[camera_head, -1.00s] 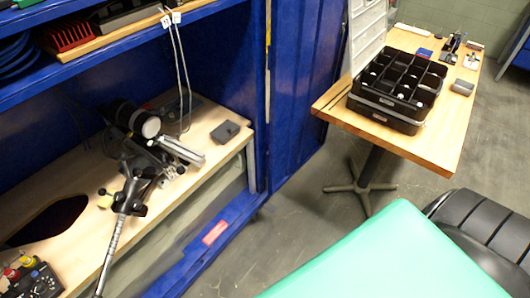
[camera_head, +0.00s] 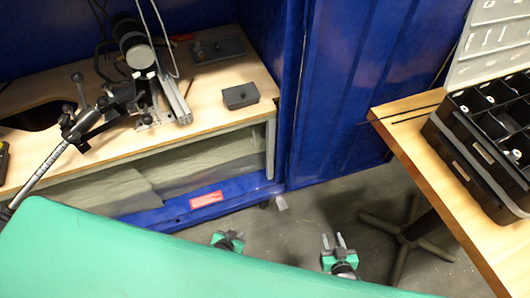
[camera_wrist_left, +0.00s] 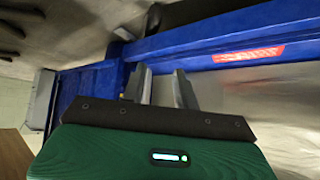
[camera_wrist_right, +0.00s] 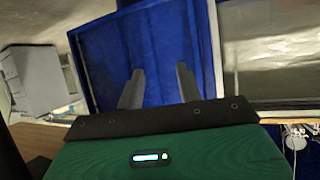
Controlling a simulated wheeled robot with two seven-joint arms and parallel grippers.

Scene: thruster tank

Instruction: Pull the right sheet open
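Two pale grey-beige sheets hang under the wooden workbench shelf in the head view. My left gripper (camera_head: 228,238) is open and empty, over the floor in front of the blue bottom beam. My right gripper (camera_head: 334,241) is open and empty, further right in front of the blue panel. Neither touches a sheet. In the left wrist view, the open fingers (camera_wrist_left: 160,88) point at the blue beam. In the right wrist view, a pale sheet (camera_wrist_right: 265,55) shows at right.
The blue beam (camera_head: 165,216) with a red label (camera_head: 206,199) runs along the bottom. A blue panel (camera_head: 345,90) stands right of the bench. A wooden table (camera_head: 410,135) with a black organiser (camera_head: 470,150) is at right.

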